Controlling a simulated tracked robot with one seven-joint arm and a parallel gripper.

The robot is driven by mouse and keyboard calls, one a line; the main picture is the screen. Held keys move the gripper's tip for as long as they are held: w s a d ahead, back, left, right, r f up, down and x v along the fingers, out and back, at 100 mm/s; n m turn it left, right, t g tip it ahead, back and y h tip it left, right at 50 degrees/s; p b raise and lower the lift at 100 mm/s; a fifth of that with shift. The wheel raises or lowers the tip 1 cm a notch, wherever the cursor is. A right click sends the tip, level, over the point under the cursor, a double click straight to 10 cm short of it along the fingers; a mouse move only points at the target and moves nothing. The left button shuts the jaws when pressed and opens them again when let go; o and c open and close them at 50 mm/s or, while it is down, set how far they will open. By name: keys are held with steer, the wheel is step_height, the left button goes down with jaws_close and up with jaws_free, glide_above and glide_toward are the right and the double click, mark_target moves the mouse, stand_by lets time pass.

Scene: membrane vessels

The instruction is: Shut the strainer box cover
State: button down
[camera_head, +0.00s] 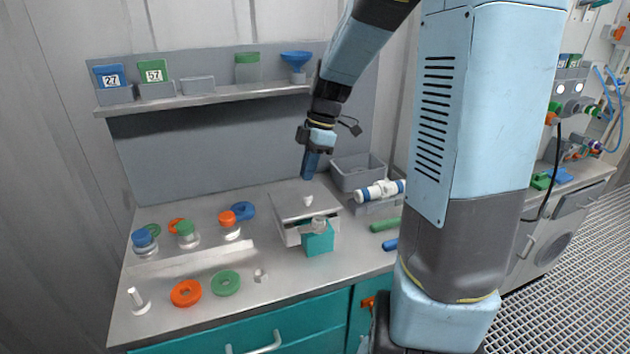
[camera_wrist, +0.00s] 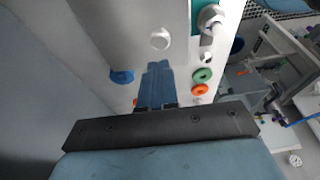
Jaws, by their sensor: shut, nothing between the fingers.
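The strainer box (camera_head: 292,236) is a pale box on the bench. Its grey cover (camera_head: 287,206) has a small white knob (camera_head: 308,200) and lies over the top; I cannot tell whether it is fully seated. A teal block (camera_head: 319,243) with a metal fitting stands at the box's front. My gripper (camera_head: 308,176) points down, shut and empty, above the cover's back part and apart from the knob. In the wrist view, the shut blue fingers (camera_wrist: 157,66) show beside the cover (camera_wrist: 120,30), with its knob (camera_wrist: 160,39) beyond the tips.
A grey bin (camera_head: 357,178) and a white-blue cylinder (camera_head: 380,191) stand right of the box. Orange (camera_head: 186,293) and green (camera_head: 226,283) rings lie at front left. A shelf (camera_head: 220,96) with containers runs along the back. The bench front centre is mostly clear.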

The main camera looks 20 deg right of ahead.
mark_target(309, 197)
steer(key=shift+s+f, duration=0.2)
steer(key=shift+f, duration=1.6)
steer(key=shift+s+f, duration=0.65)
steer(key=shift+f, duration=0.15)
steer(key=shift+r, duration=0.6)
steer(key=v, duration=1.2)
steer(key=shift+s+a+r, duration=0.3)
steer(key=shift+s+r, duration=0.1)
steer(key=shift+s, duration=0.15)
